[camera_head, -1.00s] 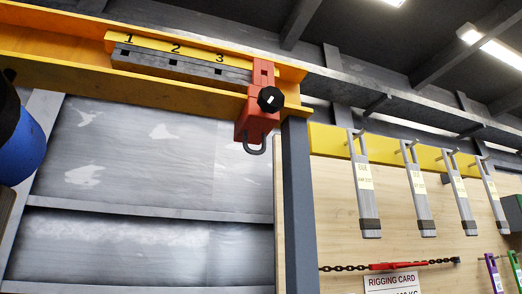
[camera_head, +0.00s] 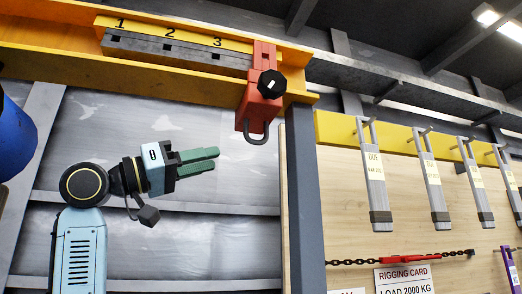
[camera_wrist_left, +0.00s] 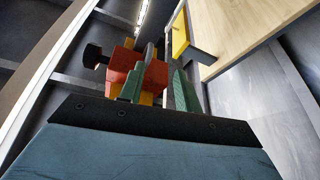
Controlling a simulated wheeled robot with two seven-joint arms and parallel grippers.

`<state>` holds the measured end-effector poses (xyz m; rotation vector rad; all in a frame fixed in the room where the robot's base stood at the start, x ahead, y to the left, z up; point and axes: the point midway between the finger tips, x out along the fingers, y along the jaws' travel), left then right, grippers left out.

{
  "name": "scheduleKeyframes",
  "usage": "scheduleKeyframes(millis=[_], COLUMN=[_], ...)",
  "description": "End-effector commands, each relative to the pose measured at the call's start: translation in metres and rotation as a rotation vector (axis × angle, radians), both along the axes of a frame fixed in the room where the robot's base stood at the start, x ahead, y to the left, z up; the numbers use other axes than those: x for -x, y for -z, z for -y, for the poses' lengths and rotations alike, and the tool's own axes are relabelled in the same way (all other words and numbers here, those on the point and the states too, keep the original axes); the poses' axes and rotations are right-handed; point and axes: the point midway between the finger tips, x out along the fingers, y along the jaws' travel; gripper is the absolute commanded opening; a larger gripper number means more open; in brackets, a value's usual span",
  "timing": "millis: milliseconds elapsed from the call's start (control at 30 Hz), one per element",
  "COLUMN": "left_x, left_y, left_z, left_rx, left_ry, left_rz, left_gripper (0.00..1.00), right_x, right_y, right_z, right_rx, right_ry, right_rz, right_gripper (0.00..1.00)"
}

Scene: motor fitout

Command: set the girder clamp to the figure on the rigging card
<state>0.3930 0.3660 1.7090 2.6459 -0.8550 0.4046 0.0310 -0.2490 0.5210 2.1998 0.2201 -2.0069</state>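The red girder clamp (camera_head: 261,92) hangs on the yellow girder (camera_head: 200,78) near its right end, right of the figure 3. It has a black knob (camera_head: 271,84) with a white mark and a dark hook below. A grey notched bar (camera_head: 180,54) lies under the figures 1, 2 and 3; the clamp covers its right end. The rigging card (camera_head: 404,279) reads "LOAD 2000 KG"; its lower part is cut off. My left gripper (camera_head: 216,160) is open and empty, below and left of the clamp. The left wrist view shows the clamp (camera_wrist_left: 137,70) beyond the parted green fingers. My right gripper is out of view.
Several grey labelled straps (camera_head: 374,190) hang from hooks on a yellow rail on the wooden panel. A chain with a red middle (camera_head: 410,259) runs above the card. A blue rounded thing (camera_head: 14,140) is at the left edge.

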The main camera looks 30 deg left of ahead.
Motion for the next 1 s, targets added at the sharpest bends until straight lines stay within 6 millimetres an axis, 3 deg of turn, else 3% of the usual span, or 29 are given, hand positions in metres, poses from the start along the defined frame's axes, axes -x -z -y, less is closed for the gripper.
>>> scheduleKeyframes(millis=[100,200,700,1000], left_x=[0.017,0.014,-0.062,-0.082], left_y=[-0.009,-0.014,-0.051,-0.059], left_z=[0.004,0.008,0.059,0.072], left_rx=[-0.016,-0.017,-0.015,-0.016], left_ry=[0.01,0.013,0.012,0.01], left_rz=[0.024,0.028,0.025,0.027], left_gripper=[0.34,0.34,0.34,0.34], right_x=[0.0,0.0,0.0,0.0], right_y=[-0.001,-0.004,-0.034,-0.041], right_z=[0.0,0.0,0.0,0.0], right_rx=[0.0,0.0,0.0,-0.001], right_ry=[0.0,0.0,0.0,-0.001], right_rz=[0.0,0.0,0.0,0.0], right_gripper=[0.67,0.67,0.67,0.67])
